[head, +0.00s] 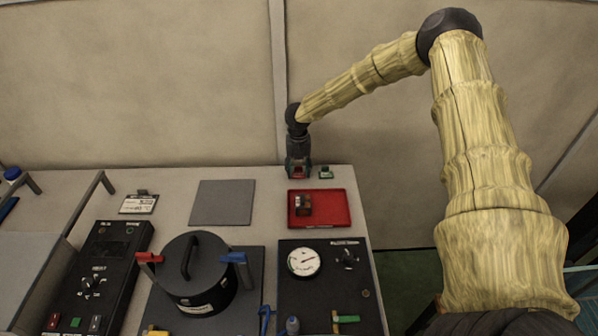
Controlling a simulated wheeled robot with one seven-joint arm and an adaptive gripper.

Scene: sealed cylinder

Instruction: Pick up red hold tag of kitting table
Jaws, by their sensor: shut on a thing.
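My gripper (298,168) points down at the far edge of the table, behind the red tray. It is shut on a small red tag (297,175), of which only a little shows below the fingers. The tag is at or just above the table top; I cannot tell if it touches. A green and white tag (326,173) lies just to the right of my gripper, apart from it.
A black lidded cylinder (195,285) and a panel with a round gauge (303,261) stand nearer. A clipboard card (138,204) lies at left.

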